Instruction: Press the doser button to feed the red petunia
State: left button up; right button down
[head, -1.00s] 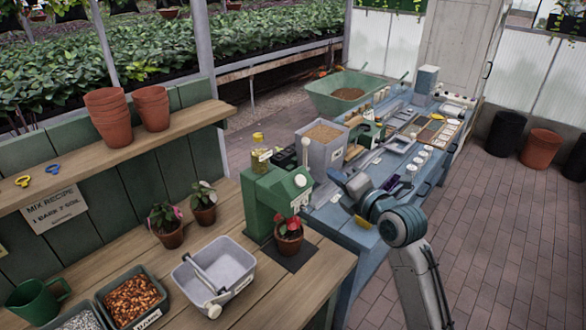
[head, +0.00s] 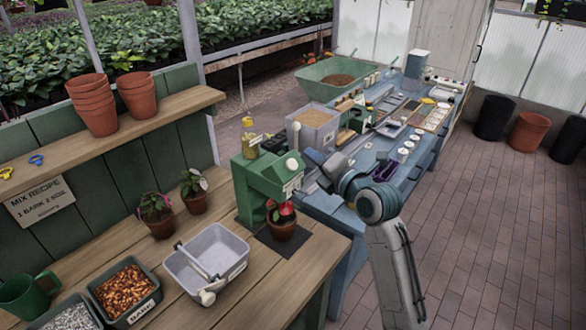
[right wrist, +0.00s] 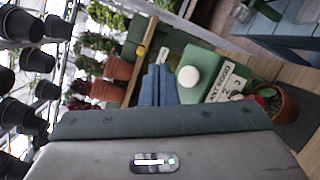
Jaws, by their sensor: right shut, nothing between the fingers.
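The green doser (head: 250,192) stands on the wooden bench, with a white round button (head: 292,165) on its upper front. The red petunia (head: 280,211) sits in a terracotta pot on a dark mat under the doser's spout. My right gripper (head: 309,157) is shut and empty, just right of the button in the head view. In the right wrist view, the blue fingers (right wrist: 155,86) lie beside the white button (right wrist: 190,77), and the petunia's pot (right wrist: 284,104) is at the right. I cannot tell whether the fingertips touch the button. My left gripper is not in view.
A grey tub (head: 207,268) and two potted plants stand left of the doser on the bench. The brick floor (head: 480,230) at right is clear.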

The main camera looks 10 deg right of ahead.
aim_at(291, 159)
jog(key=shift+w+a+f+b, duration=0.5)
jog(key=shift+w+f+b, duration=0.15)
jog(key=shift+f, duration=0.15)
jog(key=shift+w+a+f+b, duration=0.45)
jog(key=shift+w+f+b, duration=0.1)
jog(key=shift+f+b, duration=0.15)
jog(key=shift+f, duration=0.1)
dwell(0.9)
jog(key=shift+w+a+f+b, duration=0.2)
jog(key=shift+w+b, duration=0.05)
jog(key=shift+b, duration=0.2)
jog(key=shift+w+a+f+b, duration=0.3)
jog(key=shift+f+b, duration=0.2)
jog(key=shift+b, duration=0.15)
dwell(0.6)
jog(key=shift+d+r, duration=0.1)
jog(key=shift+r, duration=0.05)
dwell(0.3)
jog(key=shift+s+d+r+p, duration=0.4)
jog(key=shift+s+r, duration=0.15)
jog(key=shift+r, duration=0.05)
